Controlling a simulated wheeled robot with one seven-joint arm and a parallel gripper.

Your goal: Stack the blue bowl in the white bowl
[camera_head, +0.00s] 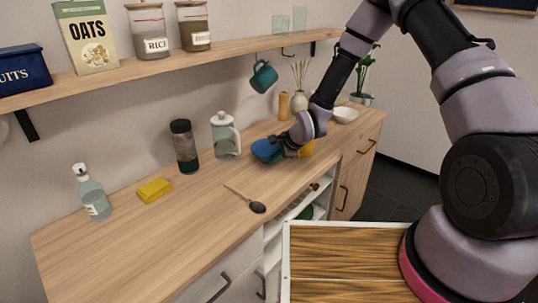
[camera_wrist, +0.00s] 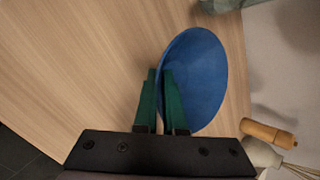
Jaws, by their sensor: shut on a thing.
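The blue bowl (camera_head: 264,151) is at my gripper (camera_head: 279,147), over the middle of the counter in the head view. In the wrist view the blue bowl (camera_wrist: 201,82) lies right of the green fingers, and my gripper (camera_wrist: 160,75) is shut on its rim. The left finger is outside the bowl and the right finger inside it. I cannot tell whether the bowl touches the counter. The white bowl (camera_head: 345,114) stands upright farther right, near the counter's far end. It is apart from my gripper.
A yellow thing (camera_head: 306,148) is partly hidden behind my gripper.

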